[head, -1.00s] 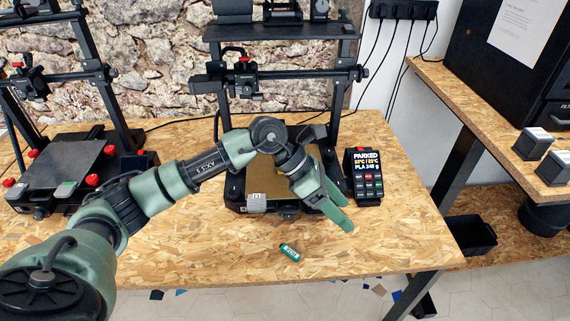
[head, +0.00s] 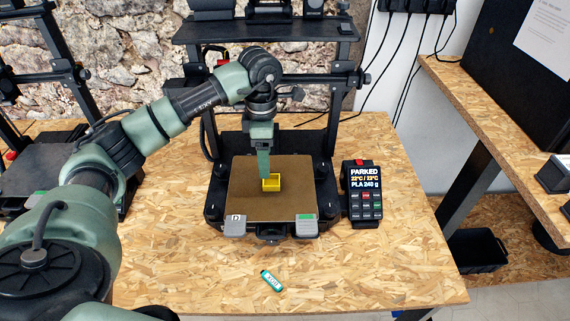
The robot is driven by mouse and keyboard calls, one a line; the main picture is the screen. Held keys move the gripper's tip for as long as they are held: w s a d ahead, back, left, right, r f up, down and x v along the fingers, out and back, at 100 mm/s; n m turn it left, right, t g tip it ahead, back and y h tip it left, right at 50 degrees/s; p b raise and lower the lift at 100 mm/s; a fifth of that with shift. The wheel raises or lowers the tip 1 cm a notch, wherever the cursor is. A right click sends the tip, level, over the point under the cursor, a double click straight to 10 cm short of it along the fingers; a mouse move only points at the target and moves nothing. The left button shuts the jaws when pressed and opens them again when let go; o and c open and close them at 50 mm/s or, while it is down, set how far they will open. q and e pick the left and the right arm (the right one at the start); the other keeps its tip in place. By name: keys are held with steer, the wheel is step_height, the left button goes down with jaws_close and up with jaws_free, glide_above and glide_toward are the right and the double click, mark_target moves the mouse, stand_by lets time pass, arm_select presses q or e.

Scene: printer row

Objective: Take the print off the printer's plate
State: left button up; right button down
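The print is a small yellow open box (head: 272,185) on the brown plate (head: 247,206) of the middle printer, a little above the plate's centre. My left gripper (head: 264,174) points straight down at the print's back left edge. Its fingers are seen edge-on and overlap, so I cannot tell how far apart they are or whether they touch the print. The finger hides part of the print's back left side. My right gripper is not in view.
The printer's screen (head: 362,190) reads "PARKED" and stands right of the plate. Clips (head: 306,225) sit at the plate's front corners. A small green labelled object (head: 271,280) lies on the wooden table (head: 350,270). Another printer (head: 40,175) stands at the left.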

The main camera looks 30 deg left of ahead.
mark_target(270, 180)
arm_select(q)
steer(key=shift+w, duration=0.5)
steer(key=shift+w+f, duration=0.2)
steer(key=shift+w, duration=0.05)
steer(key=f, duration=0.1)
steer(key=s+f+p, duration=0.1)
steer(key=f, duration=0.1)
steer(key=shift+s+d+f+p, duration=0.15)
steer(key=shift+d+p, duration=0.15)
steer(key=shift+p, duration=0.05)
step_height(270, 180, down, 3)
steer(key=shift+d+r+p, duration=0.1)
steer(key=shift+r+p, duration=0.05)
steer(key=shift+p, duration=0.2)
steer(key=shift+f, duration=0.55)
steer(key=c, duration=1.4)
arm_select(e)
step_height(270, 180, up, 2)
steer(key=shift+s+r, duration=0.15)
